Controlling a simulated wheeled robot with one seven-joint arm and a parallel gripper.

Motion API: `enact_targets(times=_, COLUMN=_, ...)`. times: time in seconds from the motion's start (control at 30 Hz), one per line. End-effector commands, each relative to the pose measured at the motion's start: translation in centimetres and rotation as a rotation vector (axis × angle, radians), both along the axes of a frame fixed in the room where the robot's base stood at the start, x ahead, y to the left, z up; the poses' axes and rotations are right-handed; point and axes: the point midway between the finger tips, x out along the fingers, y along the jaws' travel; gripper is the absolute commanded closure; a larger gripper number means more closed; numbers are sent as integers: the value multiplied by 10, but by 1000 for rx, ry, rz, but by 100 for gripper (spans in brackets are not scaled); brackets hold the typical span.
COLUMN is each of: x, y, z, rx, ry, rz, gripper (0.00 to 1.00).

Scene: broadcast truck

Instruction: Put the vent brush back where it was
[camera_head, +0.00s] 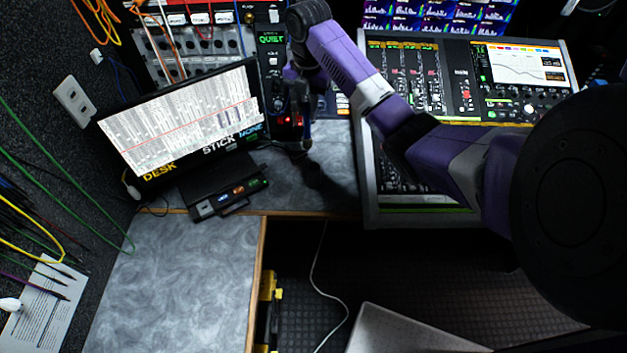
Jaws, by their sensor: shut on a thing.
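My gripper (299,112) is at the upper middle of the head view, pointing down over the grey desk (325,150), between the monitor and the mixing console. It is shut on a slim dark thing, which I take to be the vent brush (306,132). The brush hangs below the fingers, close above the desk near its back. Its shape is small and dark, so bristles and handle cannot be told apart. A dark shadow lies on the desk below it. I cannot tell whether its lower end touches the desk.
A monitor (190,115) stands left of my gripper, with a small black button box (228,195) before it. A mixing console (420,210) is at right, under my arm. A rack with cables (205,38) stands behind. The lower-left desk (175,280) is clear.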

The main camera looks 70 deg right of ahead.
Motion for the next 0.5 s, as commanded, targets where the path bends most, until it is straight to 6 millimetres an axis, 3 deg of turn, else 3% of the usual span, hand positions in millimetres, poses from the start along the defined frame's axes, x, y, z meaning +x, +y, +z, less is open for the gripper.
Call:
enact_targets(times=0.1, x=-12, y=-5, z=10, rx=13, ry=18, rz=-10, gripper=100)
enact_targets(times=0.2, x=-14, y=-4, z=5, rx=18, ry=22, rz=-11, gripper=100)
enact_targets(times=0.37, x=-14, y=-2, z=-19, rx=22, ry=23, rz=-11, gripper=100)
enact_targets(times=0.5, x=-15, y=-4, z=-50, rx=18, ry=24, rz=-12, gripper=100)
